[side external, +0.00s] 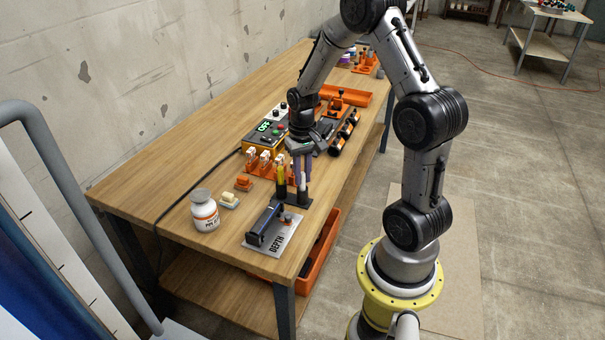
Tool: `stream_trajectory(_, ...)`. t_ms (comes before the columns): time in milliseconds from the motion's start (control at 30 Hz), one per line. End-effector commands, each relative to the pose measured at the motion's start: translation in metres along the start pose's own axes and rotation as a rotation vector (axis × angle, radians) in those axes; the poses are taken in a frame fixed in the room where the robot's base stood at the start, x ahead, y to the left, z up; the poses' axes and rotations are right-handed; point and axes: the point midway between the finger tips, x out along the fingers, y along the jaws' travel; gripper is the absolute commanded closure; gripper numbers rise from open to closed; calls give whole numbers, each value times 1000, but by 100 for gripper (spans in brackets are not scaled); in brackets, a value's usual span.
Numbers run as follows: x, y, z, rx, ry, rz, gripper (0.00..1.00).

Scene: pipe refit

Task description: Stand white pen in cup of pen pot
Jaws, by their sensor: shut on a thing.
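The pen pot (291,200) is a dark holder near the front edge of the wooden bench. A yellow pen (281,181) stands upright in its left part. My gripper (302,175) points straight down over the pot's right part, shut on the white pen (303,181). The white pen looks upright, with only a short pale length showing below the fingers. Its lower end is at or just above the right cup; I cannot tell whether it is inside. The fingers hide its upper part.
A depth gauge plate (288,237) lies just in front of the pot. A white bottle (204,212) stands to the left. An orange rack (262,164) and a yellow control box (262,137) with a cable sit behind. Bare bench lies further left.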

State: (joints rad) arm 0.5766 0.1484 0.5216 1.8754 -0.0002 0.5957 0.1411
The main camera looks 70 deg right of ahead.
Motion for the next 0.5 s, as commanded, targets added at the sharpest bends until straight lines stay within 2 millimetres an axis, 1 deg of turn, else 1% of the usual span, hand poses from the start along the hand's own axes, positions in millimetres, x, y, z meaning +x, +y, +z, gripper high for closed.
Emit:
stream_trajectory(200, 0, 0, 0, 0, 0, 0, 100)
stream_trajectory(233, 0, 0, 0, 0, 0, 0, 76)
stream_trajectory(300, 0, 0, 0, 0, 0, 0, 63)
stream_trajectory(367, 0, 0, 0, 0, 0, 0, 52)
stream_trajectory(400, 0, 0, 0, 0, 0, 0, 45)
stream_trajectory(500, 0, 0, 0, 0, 0, 0, 44)
